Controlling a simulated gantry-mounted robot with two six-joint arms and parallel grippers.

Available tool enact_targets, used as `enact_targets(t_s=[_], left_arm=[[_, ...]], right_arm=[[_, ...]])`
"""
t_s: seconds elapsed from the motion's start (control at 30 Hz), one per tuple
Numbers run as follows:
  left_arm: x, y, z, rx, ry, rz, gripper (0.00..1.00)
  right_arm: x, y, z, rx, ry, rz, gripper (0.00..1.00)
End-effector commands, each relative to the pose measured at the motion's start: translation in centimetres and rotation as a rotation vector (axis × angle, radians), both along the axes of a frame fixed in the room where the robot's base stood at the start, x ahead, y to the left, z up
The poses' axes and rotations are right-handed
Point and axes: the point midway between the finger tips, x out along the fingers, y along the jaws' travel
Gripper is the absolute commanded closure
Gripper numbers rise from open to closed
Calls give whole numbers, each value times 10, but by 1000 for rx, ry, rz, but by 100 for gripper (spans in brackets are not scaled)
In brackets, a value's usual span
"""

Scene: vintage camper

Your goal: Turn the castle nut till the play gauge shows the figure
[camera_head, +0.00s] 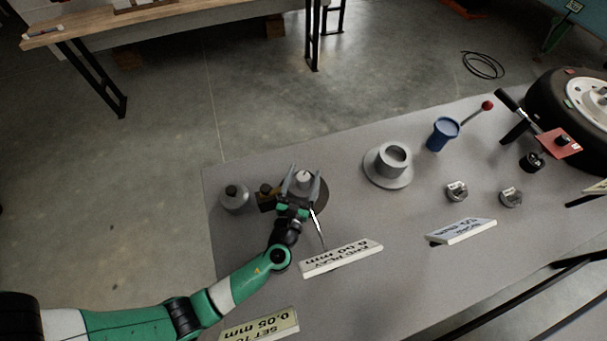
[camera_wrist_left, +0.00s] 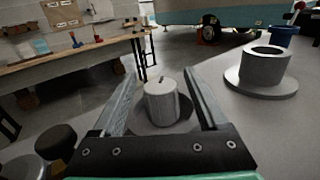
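The light grey castle nut (camera_head: 303,178) sits on a dark round base at the left of the table. In the left wrist view the nut (camera_wrist_left: 161,103) stands between my fingers, with a small slot or mark on top. My left gripper (camera_head: 303,174) is open around it; I see gaps on both sides and cannot tell any contact. The play gauge sign (camera_head: 342,258) reads END PLAY 0.00 mm. A second sign (camera_head: 260,325) at the front reads SET TO 0.05 mm. A thin rod runs from near the gripper towards the gauge sign. My right gripper is not in view.
A grey round knob (camera_head: 234,197) stands left of the nut. A flanged grey hub (camera_head: 389,164) and a blue cup (camera_head: 441,134) stand to the right. Further right are small grey pieces, another sign (camera_head: 462,231) and a tyred wheel (camera_head: 577,104). The table between hub and signs is clear.

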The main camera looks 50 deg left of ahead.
Motion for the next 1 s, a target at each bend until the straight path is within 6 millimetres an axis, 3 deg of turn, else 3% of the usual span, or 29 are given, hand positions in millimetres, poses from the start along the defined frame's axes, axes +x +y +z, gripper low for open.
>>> enact_targets(t_s=[0.27, 0.7, 1.0], left_arm=[[-1, -1, 0, 0, 0, -1, 24], [-58, -38, 1, 0, 1, -4, 24], [-64, -40, 0, -1, -1, 0, 24]], right_arm=[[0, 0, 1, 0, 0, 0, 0], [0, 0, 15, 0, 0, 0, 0], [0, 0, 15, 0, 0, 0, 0]])
